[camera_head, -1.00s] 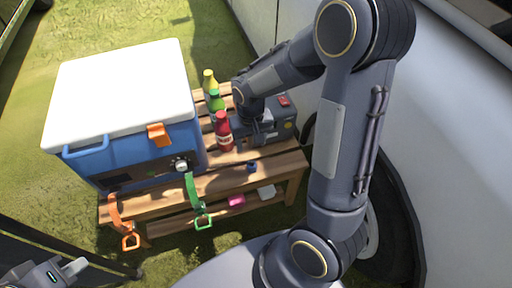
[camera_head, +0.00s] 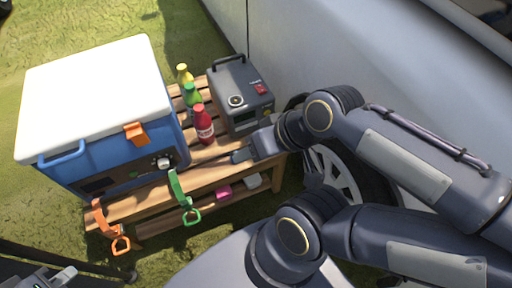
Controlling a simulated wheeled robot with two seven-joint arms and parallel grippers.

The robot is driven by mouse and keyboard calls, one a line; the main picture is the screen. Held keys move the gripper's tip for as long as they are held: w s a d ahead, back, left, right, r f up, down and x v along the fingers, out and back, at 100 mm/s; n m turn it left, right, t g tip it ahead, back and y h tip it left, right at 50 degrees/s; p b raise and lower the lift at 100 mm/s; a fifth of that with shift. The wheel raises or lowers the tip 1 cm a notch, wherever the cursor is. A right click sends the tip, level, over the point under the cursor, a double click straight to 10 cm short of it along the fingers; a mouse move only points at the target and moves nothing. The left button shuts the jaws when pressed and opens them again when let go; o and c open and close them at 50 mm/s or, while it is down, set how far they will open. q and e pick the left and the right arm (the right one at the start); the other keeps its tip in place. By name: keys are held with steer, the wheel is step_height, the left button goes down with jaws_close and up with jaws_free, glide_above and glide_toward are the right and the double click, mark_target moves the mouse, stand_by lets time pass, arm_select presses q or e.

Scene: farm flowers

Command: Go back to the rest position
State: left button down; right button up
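My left gripper (camera_head: 62,275) shows only in part at the bottom left corner, away from the bench; whether its fingers are apart is not clear. My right arm comes in from the right, bent over beside the vehicle. Its gripper (camera_head: 242,156) is low over the right front part of the wooden bench (camera_head: 150,202), in front of the grey box and right of the red bottle. I see nothing held in it, but its fingers are too small to judge.
A blue cooler (camera_head: 75,172) with a white lid fills the bench's left. Yellow (camera_head: 184,75), green (camera_head: 193,97) and red (camera_head: 204,127) bottles stand beside the grey box (camera_head: 240,97). Orange (camera_head: 110,228) and green (camera_head: 180,195) straps hang in front. A white vehicle (camera_head: 330,60) borders the right.

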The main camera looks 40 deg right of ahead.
step_height(320, 180, up, 27)
steer(key=p, duration=2.7)
steer(key=shift+r, duration=0.1)
